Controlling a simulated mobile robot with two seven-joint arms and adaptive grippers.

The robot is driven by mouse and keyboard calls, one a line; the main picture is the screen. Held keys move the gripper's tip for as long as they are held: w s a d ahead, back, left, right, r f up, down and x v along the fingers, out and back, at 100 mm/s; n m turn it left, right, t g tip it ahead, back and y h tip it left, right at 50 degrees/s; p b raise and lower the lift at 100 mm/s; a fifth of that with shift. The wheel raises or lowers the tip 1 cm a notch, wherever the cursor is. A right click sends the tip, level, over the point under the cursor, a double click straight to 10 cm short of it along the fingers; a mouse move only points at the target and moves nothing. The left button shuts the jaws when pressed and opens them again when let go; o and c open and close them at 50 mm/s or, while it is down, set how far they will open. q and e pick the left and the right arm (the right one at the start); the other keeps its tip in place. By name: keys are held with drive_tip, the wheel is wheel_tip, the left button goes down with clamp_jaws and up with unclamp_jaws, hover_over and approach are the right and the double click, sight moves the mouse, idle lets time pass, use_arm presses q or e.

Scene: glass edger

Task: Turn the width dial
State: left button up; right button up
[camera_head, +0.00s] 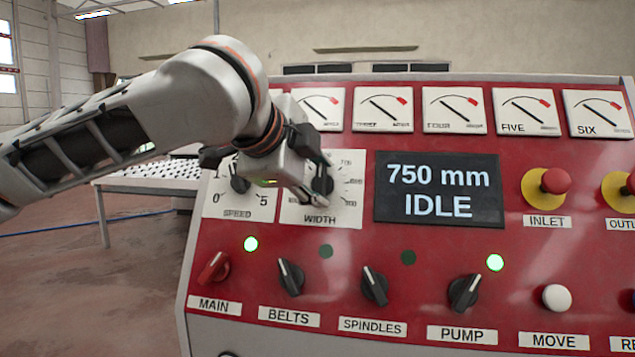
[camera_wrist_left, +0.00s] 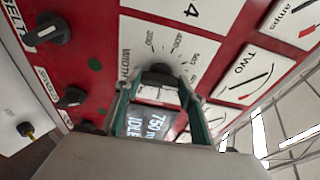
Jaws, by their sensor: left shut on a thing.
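The width dial (camera_head: 321,186) is a dark knob on a white scale plate labelled WIDTH, on the red control panel. It also shows in the left wrist view as a black knob (camera_wrist_left: 158,73) with scale numbers around it. My left gripper (camera_head: 318,184) reaches in from the left and is shut on the dial. In the wrist view its two green-edged fingers stand on either side of the knob. The arm hides the plate's upper left part. The display (camera_head: 438,190) reads 750 mm and IDLE. My right gripper is in neither view.
The speed dial (camera_head: 240,183) is just left of the gripper. Several gauges line the panel's top. Below are the red MAIN switch (camera_head: 214,268) and black BELTS (camera_head: 290,277), SPINDLES (camera_head: 374,287) and PUMP (camera_head: 464,292) switches. The INLET button (camera_head: 552,182) is at right.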

use_arm(q)
drive_tip(key=shift+f+n+b, duration=0.15)
drive_tip(key=shift+n+b, duration=0.2)
drive_tip(key=shift+n, duration=0.55)
drive_tip(key=n+t+b, duration=0.1)
drive_tip(key=n, duration=0.1)
drive_tip(key=shift+n, duration=0.4)
drive_tip(key=shift+f+n+b, duration=0.1)
drive_tip(key=shift+n+b, duration=0.4)
drive_tip(key=shift+n, duration=0.5)
drive_tip(key=n+t+b, duration=0.1)
drive_tip(key=n, duration=0.2)
drive_tip(key=shift+d+y, duration=0.1)
drive_tip(key=shift+y, duration=0.2)
drive_tip(key=shift+s+n+b, duration=0.1)
drive_tip(key=shift+n+b, duration=0.25)
drive_tip(key=shift+n, duration=0.75)
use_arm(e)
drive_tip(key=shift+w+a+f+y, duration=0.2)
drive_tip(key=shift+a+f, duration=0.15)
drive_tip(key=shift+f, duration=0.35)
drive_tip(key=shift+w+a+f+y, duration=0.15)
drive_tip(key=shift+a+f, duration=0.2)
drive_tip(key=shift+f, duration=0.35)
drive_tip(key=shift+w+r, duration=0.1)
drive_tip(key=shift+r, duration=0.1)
